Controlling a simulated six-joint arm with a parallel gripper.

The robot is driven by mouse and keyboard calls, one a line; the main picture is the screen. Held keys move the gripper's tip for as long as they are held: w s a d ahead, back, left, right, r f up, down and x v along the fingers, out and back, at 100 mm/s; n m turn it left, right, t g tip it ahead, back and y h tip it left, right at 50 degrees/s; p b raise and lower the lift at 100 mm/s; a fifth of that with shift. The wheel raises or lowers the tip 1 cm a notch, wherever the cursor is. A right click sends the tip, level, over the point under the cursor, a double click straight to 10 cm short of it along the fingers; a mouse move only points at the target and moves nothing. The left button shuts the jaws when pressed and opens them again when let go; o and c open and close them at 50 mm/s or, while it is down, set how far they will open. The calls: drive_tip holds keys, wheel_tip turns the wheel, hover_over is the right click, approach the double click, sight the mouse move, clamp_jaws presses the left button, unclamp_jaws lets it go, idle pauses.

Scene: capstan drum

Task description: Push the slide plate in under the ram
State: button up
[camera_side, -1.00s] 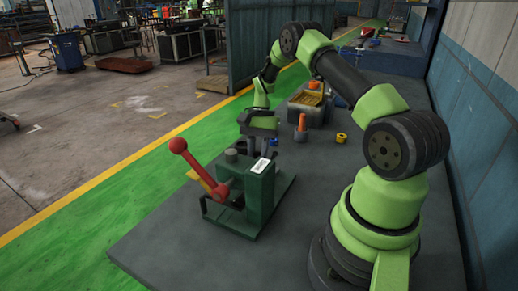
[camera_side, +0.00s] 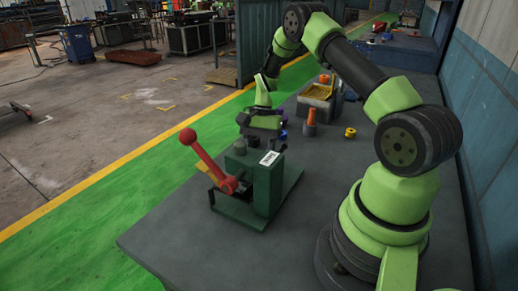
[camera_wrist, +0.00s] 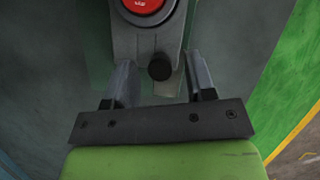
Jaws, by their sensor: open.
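The press, a green block (camera_side: 265,188) on a green base plate, stands on the bench in the side view. Its red lever (camera_side: 206,158) with a red ball slants up to the left. My gripper (camera_side: 262,128) is low, just behind the press; its fingertips are hard to make out there. In the wrist view my gripper (camera_wrist: 160,92) is open, with one finger either side of a black knob (camera_wrist: 160,67). The knob is at the end of a grey plate (camera_wrist: 152,45), seemingly the slide plate, which carries a red disc (camera_wrist: 147,8). The ram's underside is hidden.
Behind the press stand an orange-topped post (camera_side: 310,123), a yellow ring (camera_side: 350,132) and a tray with yellow contents (camera_side: 318,92). Small blue items are near my gripper. The bench (camera_side: 180,238) is clear in front of and left of the press.

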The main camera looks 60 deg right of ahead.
drive_tip(key=v, duration=1)
drive_tip(key=shift+c, duration=0.2)
drive_tip(key=shift+d, duration=0.1)
drive_tip(key=c, duration=0.3)
drive_tip(key=shift+w+d, duration=0.15)
drive_tip(key=shift+d, duration=0.1)
drive_tip(key=c, duration=0.4)
drive_tip(key=d, duration=0.1)
drive_tip(key=w+d, duration=0.1)
drive_tip(key=d, duration=0.2)
drive_tip(key=shift+w+d+r, duration=0.25)
drive_tip(key=shift+r, duration=0.1)
clamp_jaws()
drive_tip(key=shift+d+r, duration=0.2)
drive_tip(key=shift+d, duration=0.4)
